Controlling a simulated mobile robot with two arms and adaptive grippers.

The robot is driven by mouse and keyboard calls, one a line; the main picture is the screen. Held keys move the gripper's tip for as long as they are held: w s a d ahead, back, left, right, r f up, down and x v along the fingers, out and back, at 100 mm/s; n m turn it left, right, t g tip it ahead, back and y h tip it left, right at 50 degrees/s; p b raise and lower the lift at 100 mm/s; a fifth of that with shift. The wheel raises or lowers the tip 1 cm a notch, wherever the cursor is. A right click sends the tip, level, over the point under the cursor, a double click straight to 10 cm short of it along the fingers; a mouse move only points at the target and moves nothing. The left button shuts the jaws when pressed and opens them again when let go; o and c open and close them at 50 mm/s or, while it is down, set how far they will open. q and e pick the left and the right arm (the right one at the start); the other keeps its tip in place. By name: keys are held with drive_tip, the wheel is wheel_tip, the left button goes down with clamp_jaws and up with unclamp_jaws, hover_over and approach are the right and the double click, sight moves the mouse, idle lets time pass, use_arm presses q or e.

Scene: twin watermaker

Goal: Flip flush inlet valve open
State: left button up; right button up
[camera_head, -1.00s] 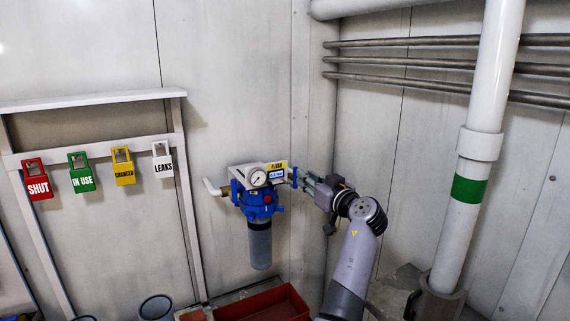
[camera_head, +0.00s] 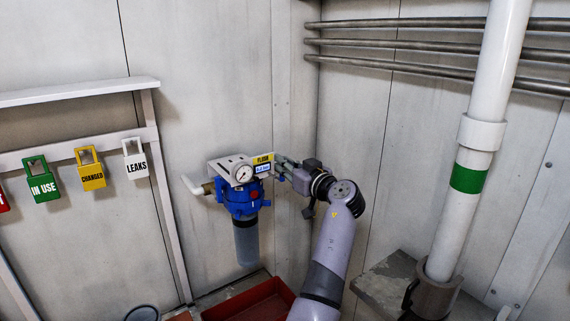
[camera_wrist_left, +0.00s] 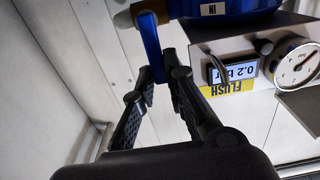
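The blue filter unit (camera_head: 240,200) with a white bracket and a clear grey bowl is mounted on the wall in the head view. It carries a yellow FLUSH label (camera_head: 263,159), a small pressure display (camera_head: 263,169) and a round gauge (camera_head: 242,174). In the left wrist view, the blue valve lever (camera_wrist_left: 151,48) extends from a brass fitting (camera_wrist_left: 150,10) beside the IN label. My left gripper (camera_head: 281,168) is at the right side of the unit. Its fingertips (camera_wrist_left: 160,72) straddle the lever's free end closely; I cannot tell whether they press on it. My right gripper is not in view.
A rack at left holds padlock-shaped tags: green IN USE (camera_head: 42,181), yellow CHANGED (camera_head: 90,169) and white LEAKS (camera_head: 135,160). A red tray (camera_head: 250,301) lies below the filter. A white pipe with a green band (camera_head: 469,180) stands at right, with grey wall pipes behind.

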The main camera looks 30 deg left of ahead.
use_arm(q)
clamp_jaws()
drive_tip(key=w+d+f+m, duration=0.2)
drive_tip(key=w+f+m, duration=0.2)
drive_tip(key=m, duration=1.3)
drive_tip(key=shift+w+f+m+b, duration=0.35)
drive_tip(key=shift+m+b, duration=0.05)
drive_tip(key=shift+b, duration=0.05)
drive_tip(key=shift+f, duration=0.1)
idle(0.5)
